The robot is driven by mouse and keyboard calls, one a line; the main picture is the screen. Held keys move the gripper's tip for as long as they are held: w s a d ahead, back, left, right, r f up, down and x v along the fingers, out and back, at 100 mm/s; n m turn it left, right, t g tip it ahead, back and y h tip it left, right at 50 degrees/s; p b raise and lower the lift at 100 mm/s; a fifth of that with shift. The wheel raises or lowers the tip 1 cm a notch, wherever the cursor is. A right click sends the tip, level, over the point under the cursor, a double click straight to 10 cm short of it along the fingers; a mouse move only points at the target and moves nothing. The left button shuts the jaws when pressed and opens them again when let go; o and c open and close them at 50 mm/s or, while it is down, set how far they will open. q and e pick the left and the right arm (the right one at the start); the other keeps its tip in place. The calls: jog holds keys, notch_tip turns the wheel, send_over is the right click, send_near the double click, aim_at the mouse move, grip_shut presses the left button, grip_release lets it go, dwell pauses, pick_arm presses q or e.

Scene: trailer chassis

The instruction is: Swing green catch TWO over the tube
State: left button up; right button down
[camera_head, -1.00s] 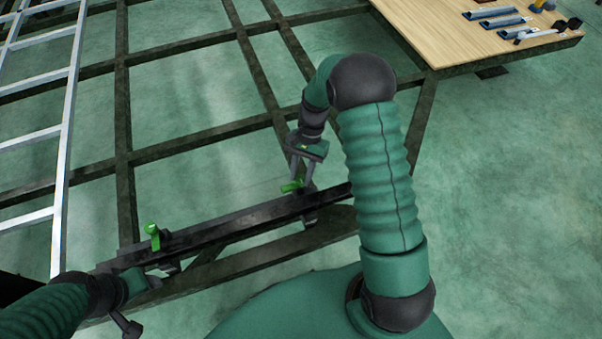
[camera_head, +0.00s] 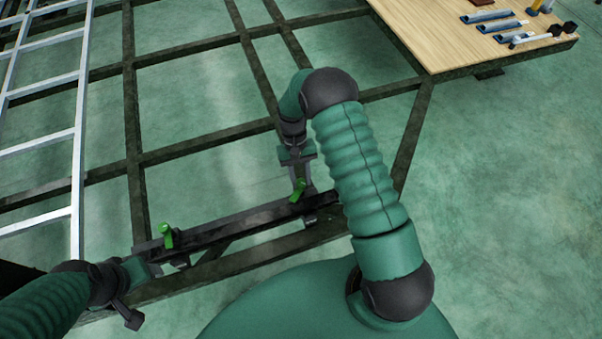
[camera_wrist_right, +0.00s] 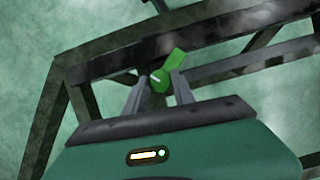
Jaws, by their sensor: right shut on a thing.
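A dark tube (camera_head: 235,224) lies along the near beam of the chassis frame. Two green catches stand along it: one near its left end (camera_head: 167,237) and one farther right (camera_head: 298,192). No number can be read on either. My right gripper (camera_head: 300,184) is shut on the right catch from above; in the right wrist view this green catch (camera_wrist_right: 166,73) sits between the fingertips, its lever tilted up and to the right. My left gripper (camera_head: 150,266) is at the tube's left end, low beside the left catch; its fingers are too small and hidden to judge.
Dark chassis beams (camera_head: 190,149) form an open grid over the green floor. A silver ladder-like frame (camera_head: 80,130) lies at left. A wooden board (camera_head: 455,40) with several tools is at the back right. My right forearm hides the tube's right end.

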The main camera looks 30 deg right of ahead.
jog(key=n+h+p, duration=0.1)
jog(key=n, duration=0.1)
jog(key=n+h+p, duration=0.1)
jog(key=n+p, duration=0.1)
jog(key=n, duration=0.1)
jog(key=shift+w+a+r+n, duration=0.1)
jog(key=shift+a+r+n, duration=0.1)
jog(key=shift+n, duration=0.1)
jog(key=shift+f+n+t+h+p, duration=0.15)
jog(key=shift+n+h+p, duration=0.4)
jog(key=shift+n, duration=0.5)
jog(key=shift+n+t+h+p, duration=0.15)
jog(key=shift+n+h+p, duration=0.35)
jog(key=shift+n, duration=0.55)
jog(key=c, duration=1.1)
grip_release()
jog(key=shift+a, duration=0.1)
jog(key=p+v, duration=0.1)
jog(key=v, duration=0.7)
jog(key=p+v, duration=0.1)
jog(key=v, duration=0.7)
jog(key=shift+r+p, duration=0.3)
jog(key=shift+r, duration=0.05)
